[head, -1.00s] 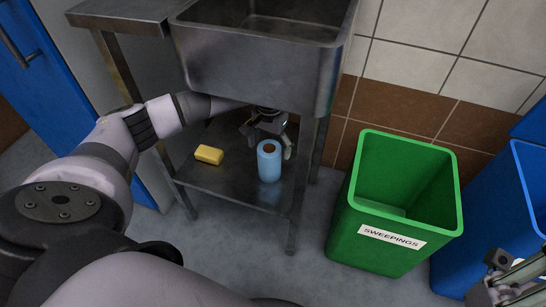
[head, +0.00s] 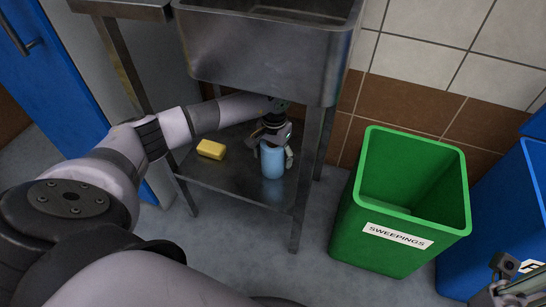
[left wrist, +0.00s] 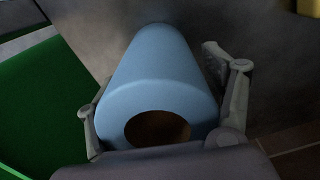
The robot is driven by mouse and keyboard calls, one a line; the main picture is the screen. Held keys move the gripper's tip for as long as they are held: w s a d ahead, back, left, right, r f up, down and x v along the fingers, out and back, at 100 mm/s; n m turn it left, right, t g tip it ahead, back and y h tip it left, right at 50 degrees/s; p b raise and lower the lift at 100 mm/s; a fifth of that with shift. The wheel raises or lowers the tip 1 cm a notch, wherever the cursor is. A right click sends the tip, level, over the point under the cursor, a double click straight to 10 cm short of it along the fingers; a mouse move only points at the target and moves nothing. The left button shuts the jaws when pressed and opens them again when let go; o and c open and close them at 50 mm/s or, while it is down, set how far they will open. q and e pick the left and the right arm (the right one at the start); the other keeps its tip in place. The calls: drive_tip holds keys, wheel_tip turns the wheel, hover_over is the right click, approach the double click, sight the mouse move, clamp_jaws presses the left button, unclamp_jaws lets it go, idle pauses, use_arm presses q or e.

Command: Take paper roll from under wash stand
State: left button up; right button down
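The paper roll (head: 272,162) is a blue cylinder standing upright on the lower shelf (head: 226,182) of the metal wash stand (head: 262,62), near its right front. My left gripper (head: 273,152) reaches in under the basin and is over the roll from above. In the left wrist view the roll (left wrist: 160,85), with a dark hole in its end, lies between the two fingers of the left gripper (left wrist: 156,68). The fingers are apart, with a gap visible beside the right finger. My right gripper (head: 512,285) shows only partly at the bottom right corner; its fingers are unclear.
A yellow sponge-like block (head: 211,149) lies on the shelf left of the roll. A green bin (head: 400,251) labelled SWEEPINGS stands right of the stand, with a blue bin (head: 500,215) beyond it. The basin and stand legs closely surround my left arm.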

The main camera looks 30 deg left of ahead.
use_arm(q)
drive_tip(key=c, duration=0.7)
drive_tip(key=shift+r, duration=0.15)
drive_tip(key=shift+c, duration=0.2)
